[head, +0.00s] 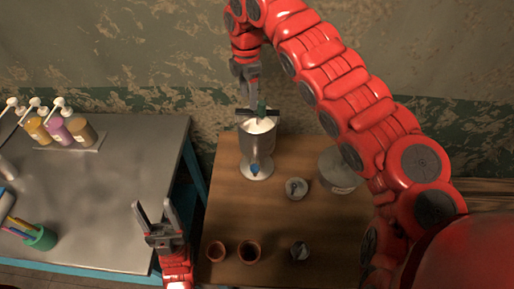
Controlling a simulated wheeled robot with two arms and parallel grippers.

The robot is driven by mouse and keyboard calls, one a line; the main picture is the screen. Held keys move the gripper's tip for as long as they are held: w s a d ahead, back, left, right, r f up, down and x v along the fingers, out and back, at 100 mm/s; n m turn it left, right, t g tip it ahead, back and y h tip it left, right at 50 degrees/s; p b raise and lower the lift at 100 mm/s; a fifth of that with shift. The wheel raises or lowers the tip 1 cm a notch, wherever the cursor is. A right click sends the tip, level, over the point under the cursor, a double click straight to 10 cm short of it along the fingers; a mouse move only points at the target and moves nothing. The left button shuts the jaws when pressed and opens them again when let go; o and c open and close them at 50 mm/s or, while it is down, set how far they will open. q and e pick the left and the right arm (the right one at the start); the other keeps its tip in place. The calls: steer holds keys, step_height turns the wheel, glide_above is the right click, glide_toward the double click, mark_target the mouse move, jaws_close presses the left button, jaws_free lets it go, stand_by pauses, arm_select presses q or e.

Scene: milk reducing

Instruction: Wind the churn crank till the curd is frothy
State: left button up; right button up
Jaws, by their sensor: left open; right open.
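The churn (257,160) is a metal vessel on a footed base, standing upright at the back of the wooden table. White curd (258,126) shows inside its top. A dark crossbar with a green part, likely the crank (262,110), sits over the rim. My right gripper (250,98) is open just above the churn, pointing down at the crank. I cannot tell whether it touches it. My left gripper (157,215) is open and empty, pointing up, left of the wooden table and well apart from the churn.
Two clay pots (248,252), a small grey-topped jar (297,188) and another small item (300,250) stand on the wooden table (225,205). A pale container (340,168) is partly behind my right arm. A metal table (100,190) at left holds pump bottles (58,130) and a green cup (42,238).

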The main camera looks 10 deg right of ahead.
stand_by(0.3)
step_height(320, 180, up, 9)
steer(key=p, duration=0.4)
steer(key=shift+p, duration=0.35)
